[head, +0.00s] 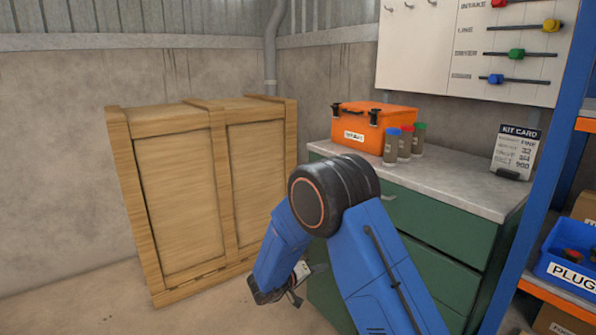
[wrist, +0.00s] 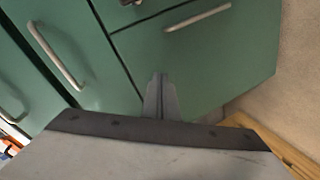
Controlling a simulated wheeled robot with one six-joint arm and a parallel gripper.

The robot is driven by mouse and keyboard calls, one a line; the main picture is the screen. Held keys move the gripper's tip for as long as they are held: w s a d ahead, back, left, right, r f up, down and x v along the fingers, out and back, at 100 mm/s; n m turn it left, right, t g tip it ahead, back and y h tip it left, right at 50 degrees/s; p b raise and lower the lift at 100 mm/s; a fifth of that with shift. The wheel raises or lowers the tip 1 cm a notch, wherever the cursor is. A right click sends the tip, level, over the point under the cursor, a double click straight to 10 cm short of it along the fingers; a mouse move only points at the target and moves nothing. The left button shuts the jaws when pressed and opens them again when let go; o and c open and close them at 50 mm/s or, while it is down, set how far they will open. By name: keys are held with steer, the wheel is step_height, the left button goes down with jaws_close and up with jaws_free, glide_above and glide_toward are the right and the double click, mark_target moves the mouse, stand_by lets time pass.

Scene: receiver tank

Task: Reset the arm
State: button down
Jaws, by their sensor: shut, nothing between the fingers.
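My blue arm reaches forward, bends at the dark elbow and hangs down between the wooden crate and the green cabinet. My gripper (head: 314,270) is low in front of the cabinet's drawers, partly hidden by my own arm in the head view. In the wrist view, the two grey fingers of my gripper (wrist: 161,98) are together with nothing between them. Behind them is the green drawer front (wrist: 205,65) with pale bar handles. I cannot tell how far the fingertips are from it.
The wooden crate (head: 180,195) stands left against the wall. On the cabinet top (head: 455,180) are an orange case (head: 372,127), several coloured-lid jars (head: 404,143) and a kit card (head: 514,152). A blue shelf post (head: 540,170) and blue bin (head: 570,262) stand right.

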steer(key=w+d+r+t+y, duration=0.1)
steer(key=w+r+t+y, duration=0.25)
steer(key=r+y, duration=0.8)
steer(key=s+d+r+g+y, duration=0.1)
steer(key=s+d+r+y, duration=0.15)
steer(key=s+r, duration=0.95)
steer(key=s+d+g+h, duration=0.1)
steer(key=s+d, duration=0.4)
steer(key=s, duration=0.7)
steer(key=s+d+f+m+g, duration=0.1)
steer(key=s+d+g, duration=0.3)
steer(key=s, duration=0.9)
steer(key=s+d+m+g+h, duration=0.1)
steer(key=s+d+g, duration=0.1)
steer(key=s+d, duration=0.6)
steer(key=s, duration=0.4)
steer(key=shift+s+f+h, duration=0.25)
steer(key=shift+s+h, duration=0.05)
steer(key=shift+s, duration=0.1)
